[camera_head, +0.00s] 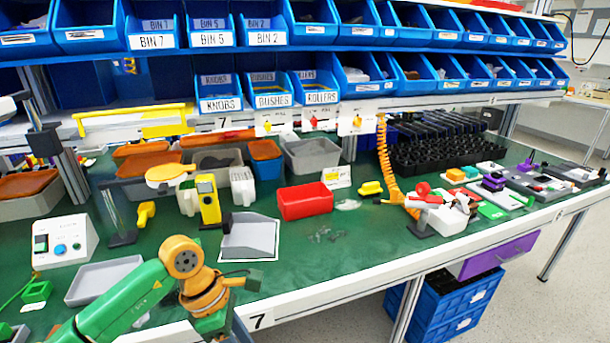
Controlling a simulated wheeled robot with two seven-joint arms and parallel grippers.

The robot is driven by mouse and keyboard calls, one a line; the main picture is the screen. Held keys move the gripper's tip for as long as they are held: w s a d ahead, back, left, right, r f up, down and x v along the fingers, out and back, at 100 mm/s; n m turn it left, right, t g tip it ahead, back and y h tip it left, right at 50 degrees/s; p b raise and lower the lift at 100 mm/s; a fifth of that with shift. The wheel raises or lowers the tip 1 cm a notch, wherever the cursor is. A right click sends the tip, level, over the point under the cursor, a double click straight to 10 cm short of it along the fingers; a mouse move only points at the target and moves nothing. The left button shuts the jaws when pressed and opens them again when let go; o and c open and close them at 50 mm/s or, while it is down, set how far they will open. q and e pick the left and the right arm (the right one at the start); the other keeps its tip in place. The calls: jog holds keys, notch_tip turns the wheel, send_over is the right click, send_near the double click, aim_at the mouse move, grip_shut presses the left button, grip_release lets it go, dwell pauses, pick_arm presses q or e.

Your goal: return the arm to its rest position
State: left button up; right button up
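A green and orange arm, mine, comes in from the lower left and ends in an orange wrist near the table's front edge. My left gripper (240,281) seems to be at the wrist's right side, small and partly hidden, so I cannot tell whether it is open or shut. I see nothing clearly held. My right gripper is not in view.
A grey wedge-shaped stand (249,238) lies just beyond the wrist. A grey tray (102,278) is at the left, beside the arm. A red bin (305,201) stands farther back. Blue bins (152,27) line the shelves above.

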pick_arm(q)
jog(key=d+n+h, duration=0.5)
jog(key=d+h, duration=0.2)
jog(key=d, duration=0.3)
jog(key=w+f+n+t+h+p, duration=0.15)
jog(key=w+n+t+h, duration=0.45)
jog(key=n, duration=0.7)
jog(key=s+a+f+n+t+y, duration=0.1)
jog(key=a+f+n+t+y, duration=0.35)
jog(key=f+n, duration=0.4)
jog(key=a+f+n+t+y, duration=0.3)
jog(key=a+f+n+y, duration=0.3)
jog(key=f+n, duration=0.3)
jog(key=s+a+f+n+g+y, duration=0.3)
jog(key=s+a+f+n+y, duration=0.15)
jog(key=s+f+n, duration=0.4)
jog(key=s+a+f+n+g, duration=0.1)
jog(key=s+f+n+g, duration=0.1)
jog(key=s, duration=0.7)
jog(key=s+a+f+n+g+y+p, duration=0.1)
jog(key=s+f+n+g, duration=0.1)
jog(key=s, duration=0.7)
jog(key=s+a+f+n+g+y, duration=0.1)
jog(key=s+f+g, duration=0.3)
jog(key=s, duration=0.5)
jog(key=shift+a+f+n, duration=0.25)
jog(key=shift+f+n, duration=0.15)
jog(key=shift+f, duration=0.35)
